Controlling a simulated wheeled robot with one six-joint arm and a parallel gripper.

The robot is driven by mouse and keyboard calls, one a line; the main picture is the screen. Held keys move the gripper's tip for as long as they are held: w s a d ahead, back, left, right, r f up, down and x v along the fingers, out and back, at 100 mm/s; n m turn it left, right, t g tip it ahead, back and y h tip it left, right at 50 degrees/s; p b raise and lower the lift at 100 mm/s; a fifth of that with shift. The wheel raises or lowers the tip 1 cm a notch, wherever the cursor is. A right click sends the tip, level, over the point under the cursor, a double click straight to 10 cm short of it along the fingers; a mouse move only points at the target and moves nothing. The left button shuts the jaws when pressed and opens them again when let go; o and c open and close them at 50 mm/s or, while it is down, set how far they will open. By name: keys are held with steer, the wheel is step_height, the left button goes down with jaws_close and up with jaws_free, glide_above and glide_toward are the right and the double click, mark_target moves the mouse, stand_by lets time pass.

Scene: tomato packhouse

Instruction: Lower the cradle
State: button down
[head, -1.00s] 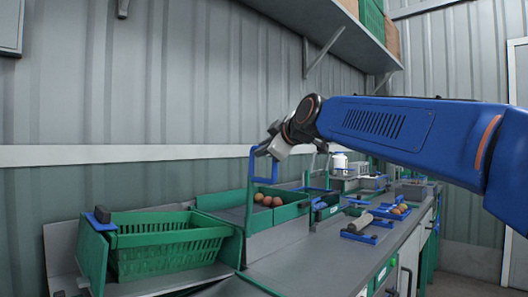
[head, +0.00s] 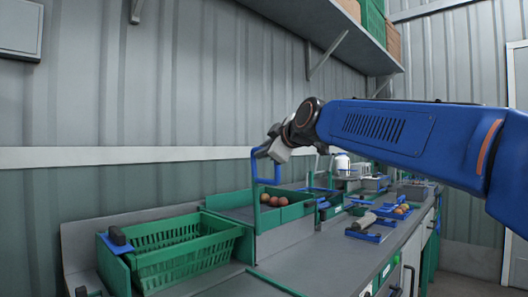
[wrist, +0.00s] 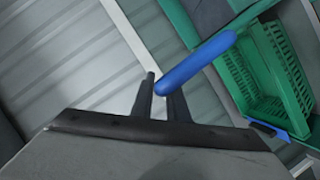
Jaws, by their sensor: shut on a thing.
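My gripper (head: 266,151) is shut on a blue loop handle (head: 264,181). In the wrist view the handle is a blue bar (wrist: 197,62) at the dark fingertips. In the head view the handle appears to meet an upright green lever (head: 257,210) beside the cradle. The cradle (head: 115,270), with a green end plate, is at the lower left and appears tilted. A slotted green basket (head: 185,262) sits in it and looks empty. The basket also shows at the right of the wrist view (wrist: 262,72). How the lever joins the cradle is hidden.
A green tray (head: 235,204) behind the lever holds several tomatoes (head: 274,200). A blue fixture (head: 369,236) with a grey tool stands on the grey bench (head: 325,262). A shelf (head: 330,30) hangs above my arm.

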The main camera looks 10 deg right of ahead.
steer(key=shift+s+a+f, duration=0.1)
steer(key=shift+f, duration=0.05)
steer(key=c, duration=1.7)
jaws_free()
steer(key=shift+s+a, duration=0.1)
steer(key=shift+a, duration=0.05)
steer(key=shift+s+d+r, duration=0.2)
steer(key=shift+s+r, duration=0.05)
steer(key=shift+s, duration=0.15)
steer(key=v, duration=1.6)
steer(key=shift+s+d, duration=0.15)
steer(key=shift+d, duration=0.05)
